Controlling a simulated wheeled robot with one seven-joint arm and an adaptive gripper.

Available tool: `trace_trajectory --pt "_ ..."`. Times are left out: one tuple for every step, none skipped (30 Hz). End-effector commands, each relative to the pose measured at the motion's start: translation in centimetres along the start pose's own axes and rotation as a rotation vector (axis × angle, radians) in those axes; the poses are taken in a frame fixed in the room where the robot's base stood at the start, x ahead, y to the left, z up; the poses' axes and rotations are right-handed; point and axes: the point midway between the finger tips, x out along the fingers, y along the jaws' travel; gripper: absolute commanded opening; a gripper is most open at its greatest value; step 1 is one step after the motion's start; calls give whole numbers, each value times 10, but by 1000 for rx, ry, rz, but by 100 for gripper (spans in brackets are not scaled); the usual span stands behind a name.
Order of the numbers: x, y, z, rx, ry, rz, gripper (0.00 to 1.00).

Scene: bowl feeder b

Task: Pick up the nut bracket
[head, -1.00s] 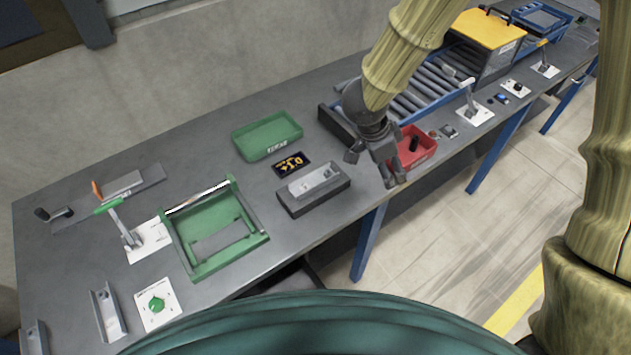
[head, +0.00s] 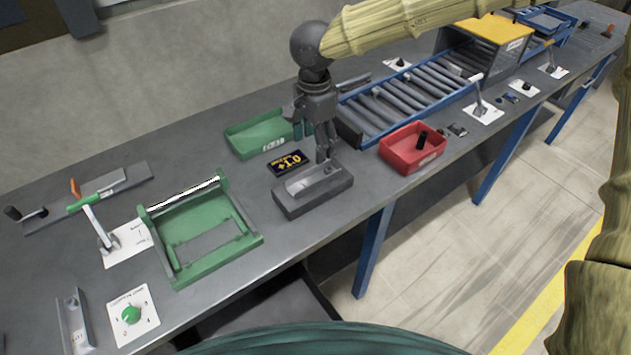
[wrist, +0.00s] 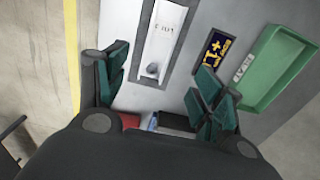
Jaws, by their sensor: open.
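A silver channel-shaped metal bracket (head: 308,183), which I take for the nut bracket, lies on a dark grey block (head: 312,206). In the wrist view the bracket (wrist: 166,35) shows small lettering and a dark round piece near its lower end. My gripper (head: 327,156) points down over the bracket's far right end, with its fingers apart and empty. In the wrist view my gripper (wrist: 160,85) has its green-padded fingers on either side of the bracket's lower end. I cannot tell the exact height between fingertips and bracket.
A small display (head: 287,163) and a green tray (head: 258,135) stand behind the block. A red bin (head: 412,150) holding a dark part is to the right, before a roller conveyor (head: 410,95). A green fixture (head: 205,235) and another bracket (head: 75,322) are left.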

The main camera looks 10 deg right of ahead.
Motion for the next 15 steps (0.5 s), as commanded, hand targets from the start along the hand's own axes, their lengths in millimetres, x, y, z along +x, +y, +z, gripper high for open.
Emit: trace_trajectory --pt "4 1 0 0 1 3 68" --pt "8 1 0 0 2 3 68" --pt "13 1 0 0 1 3 68" --pt "17 1 0 1 1 3 68" --pt "21 1 0 0 0 3 68" --pt "27 1 0 0 1 4 68" --pt "31 1 0 0 1 4 68" --pt "36 1 0 0 1 3 68" --pt "40 1 0 0 1 3 68" --pt "44 1 0 1 1 3 68" --pt "46 1 0 1 1 3 68" --pt "49 1 0 1 1 2 68" --pt "50 1 0 1 1 2 68" --pt "51 1 0 1 1 1 68" --pt "53 1 0 1 1 1 68"
